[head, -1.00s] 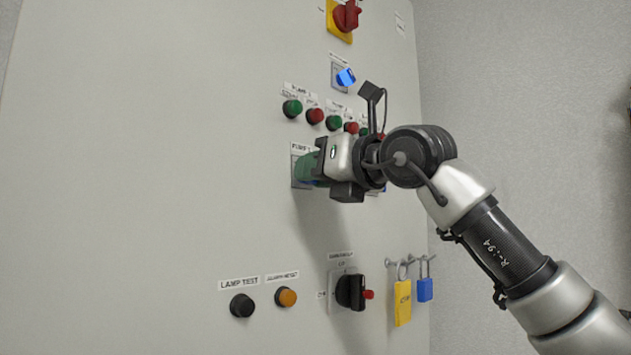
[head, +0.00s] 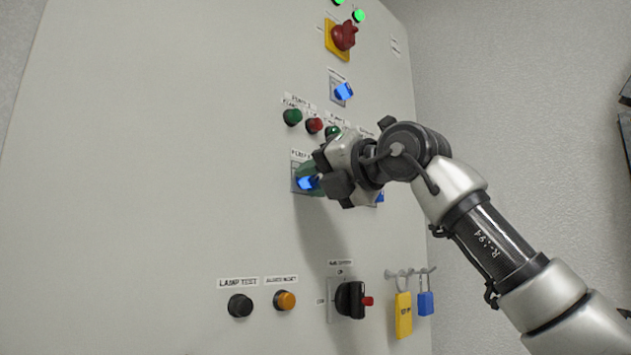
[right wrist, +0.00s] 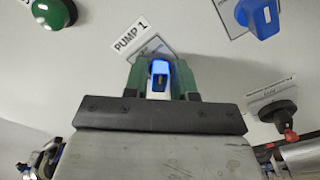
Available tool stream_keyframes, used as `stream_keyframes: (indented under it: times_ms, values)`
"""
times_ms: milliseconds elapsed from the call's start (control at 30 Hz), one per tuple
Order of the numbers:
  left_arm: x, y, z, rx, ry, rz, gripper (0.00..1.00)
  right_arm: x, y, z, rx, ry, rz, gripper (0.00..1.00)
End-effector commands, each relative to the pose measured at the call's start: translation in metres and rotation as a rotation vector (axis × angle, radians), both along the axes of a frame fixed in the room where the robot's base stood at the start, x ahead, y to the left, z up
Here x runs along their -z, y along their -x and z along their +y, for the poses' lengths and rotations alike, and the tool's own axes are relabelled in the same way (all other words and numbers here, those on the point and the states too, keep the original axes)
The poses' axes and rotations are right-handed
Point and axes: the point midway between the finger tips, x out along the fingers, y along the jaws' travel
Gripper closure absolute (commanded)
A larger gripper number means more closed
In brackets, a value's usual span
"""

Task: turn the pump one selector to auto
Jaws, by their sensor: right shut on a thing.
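The pump one selector is a blue knob (head: 307,183) on a plate under a PUMP 1 label, in the middle of the panel (head: 180,150). My right gripper (head: 312,177) is at it, with its green fingers shut around the knob. In the right wrist view the blue knob (right wrist: 160,69) sits between the two green fingers (right wrist: 161,80), below the tilted PUMP 1 label (right wrist: 131,37). The knob's exact pointing direction and the position marks are hidden by the gripper. My left gripper is not in view.
Green (head: 292,117) and red (head: 314,125) buttons sit just above. Another blue selector (head: 344,91) and a red rotary switch (head: 343,36) are higher up. The panel's left side is clear.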

Motion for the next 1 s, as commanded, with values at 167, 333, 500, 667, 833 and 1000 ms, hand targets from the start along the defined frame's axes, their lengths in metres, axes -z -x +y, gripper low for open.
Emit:
stream_keyframes:
  times_ms: [167, 333, 500, 667, 833, 1000]
  values:
    - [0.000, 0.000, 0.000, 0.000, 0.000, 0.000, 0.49, 0.000, 0.000, 0.000, 0.001, -0.008, 0.007, 0.98]
    - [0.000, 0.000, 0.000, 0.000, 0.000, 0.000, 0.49, 0.000, 0.000, 0.000, 0.001, -0.008, 0.007, 0.98]
    - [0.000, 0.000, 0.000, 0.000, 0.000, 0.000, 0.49, 0.000, 0.000, 0.000, 0.001, -0.008, 0.007, 0.62]
    - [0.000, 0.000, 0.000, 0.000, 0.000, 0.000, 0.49, 0.000, 0.000, 0.000, 0.000, -0.006, 0.006, 0.58]
    - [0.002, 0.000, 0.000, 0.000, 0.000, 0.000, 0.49, 0.000, 0.001, -0.002, 0.001, -0.007, 0.006, 0.58]
    - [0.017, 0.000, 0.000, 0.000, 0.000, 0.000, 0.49, 0.004, 0.016, -0.017, 0.001, -0.007, 0.002, 0.58]
